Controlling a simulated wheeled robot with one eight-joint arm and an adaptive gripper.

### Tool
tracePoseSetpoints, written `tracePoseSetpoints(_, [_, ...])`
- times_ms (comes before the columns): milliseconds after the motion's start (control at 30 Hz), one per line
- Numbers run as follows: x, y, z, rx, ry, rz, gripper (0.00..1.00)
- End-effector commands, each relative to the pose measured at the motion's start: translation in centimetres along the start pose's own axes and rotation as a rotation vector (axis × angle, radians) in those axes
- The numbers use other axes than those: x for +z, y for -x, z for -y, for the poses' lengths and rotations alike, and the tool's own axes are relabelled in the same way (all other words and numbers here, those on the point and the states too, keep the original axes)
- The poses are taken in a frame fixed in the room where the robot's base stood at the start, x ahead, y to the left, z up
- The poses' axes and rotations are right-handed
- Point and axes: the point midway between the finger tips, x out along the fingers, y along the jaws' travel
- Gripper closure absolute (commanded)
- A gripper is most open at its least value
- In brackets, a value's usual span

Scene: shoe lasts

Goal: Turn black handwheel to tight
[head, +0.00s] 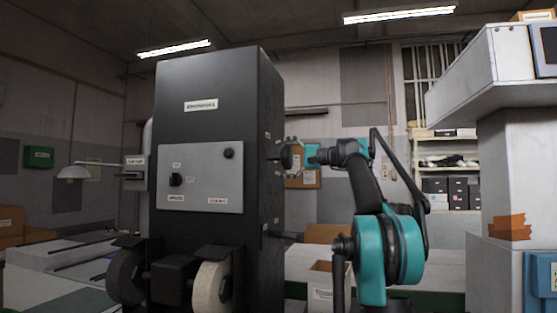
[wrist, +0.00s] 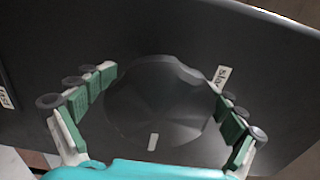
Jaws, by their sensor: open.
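The black handwheel (wrist: 160,105) is a dark round disc on the side of the tall black machine cabinet (wrist: 140,35). In the wrist view it lies between the fingers of my gripper (wrist: 166,88), which is open with one finger on each side. A short pale mark (wrist: 153,141) sits near the wheel's lower edge in that view. Small white labels sit at the upper right (wrist: 221,77) and far left (wrist: 4,97); I cannot read them surely. In the head view my gripper (head: 291,156) reaches the cabinet's right side and largely hides the wheel. Whether the fingers touch it, I cannot tell.
The cabinet (head: 216,75) has a grey front panel (head: 205,150) with a knob, and grinding wheels (head: 212,287) below. A cardboard box (head: 304,179) shows behind my gripper. A pale machine (head: 510,165) stands at the right. Shelves with boxes are at the back.

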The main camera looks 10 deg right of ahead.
Motion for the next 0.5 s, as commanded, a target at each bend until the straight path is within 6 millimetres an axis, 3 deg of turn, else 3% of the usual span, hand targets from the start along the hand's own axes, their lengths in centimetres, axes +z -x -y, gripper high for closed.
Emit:
tracePoseSetpoints(267, [0.0,0.7,0.0,0.0,0.0,-0.001,0.07])
tracePoseSetpoints(500, [-0.1,4.9,0.0,0.0,0.0,-0.004,0.07])
